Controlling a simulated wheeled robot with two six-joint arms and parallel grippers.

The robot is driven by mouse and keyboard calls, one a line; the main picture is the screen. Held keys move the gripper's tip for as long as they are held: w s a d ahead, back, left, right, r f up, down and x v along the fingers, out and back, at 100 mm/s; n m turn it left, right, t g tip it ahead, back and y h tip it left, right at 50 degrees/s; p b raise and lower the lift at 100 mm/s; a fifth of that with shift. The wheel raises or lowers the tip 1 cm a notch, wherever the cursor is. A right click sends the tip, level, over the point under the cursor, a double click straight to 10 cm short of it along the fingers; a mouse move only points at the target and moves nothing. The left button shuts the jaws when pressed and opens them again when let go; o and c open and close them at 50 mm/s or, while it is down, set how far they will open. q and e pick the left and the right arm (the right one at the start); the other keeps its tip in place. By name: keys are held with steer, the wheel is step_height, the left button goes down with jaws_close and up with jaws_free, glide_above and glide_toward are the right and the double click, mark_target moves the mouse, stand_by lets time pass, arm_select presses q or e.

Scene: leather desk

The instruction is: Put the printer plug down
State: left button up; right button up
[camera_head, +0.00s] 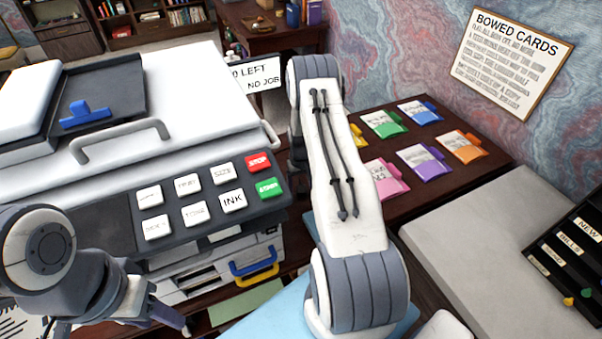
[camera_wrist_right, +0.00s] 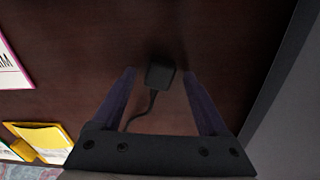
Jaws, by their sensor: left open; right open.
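The printer plug (camera_wrist_right: 161,77) is a small black block with a dark cord trailing back toward my right gripper. It appears to lie on the dark wood surface in the right wrist view. My right gripper (camera_wrist_right: 160,72) is open, its two fingertips on either side of the plug with a gap at each side. In the head view my right arm hides that gripper and the plug. My left gripper (camera_head: 158,318) is open and empty at the lower left, in front of the printer (camera_head: 165,130).
Coloured card packs (camera_head: 420,160) lie on the dark wood right of my right arm. A yellow folder (camera_wrist_right: 42,142) and a pink-edged card (camera_wrist_right: 10,60) lie left in the wrist view. A grey-topped block (camera_head: 490,250) and black tray (camera_head: 575,255) stand at the right.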

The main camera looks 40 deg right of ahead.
mark_target(301, 189)
steer(key=shift+r+b, duration=0.3)
steer(key=shift+r, duration=0.45)
arm_select(q)
steer(key=shift+f+b, duration=1.4)
steer(key=shift+b, duration=0.05)
arm_select(e)
step_height(301, 189, up, 11)
steer(key=shift+a, duration=0.15)
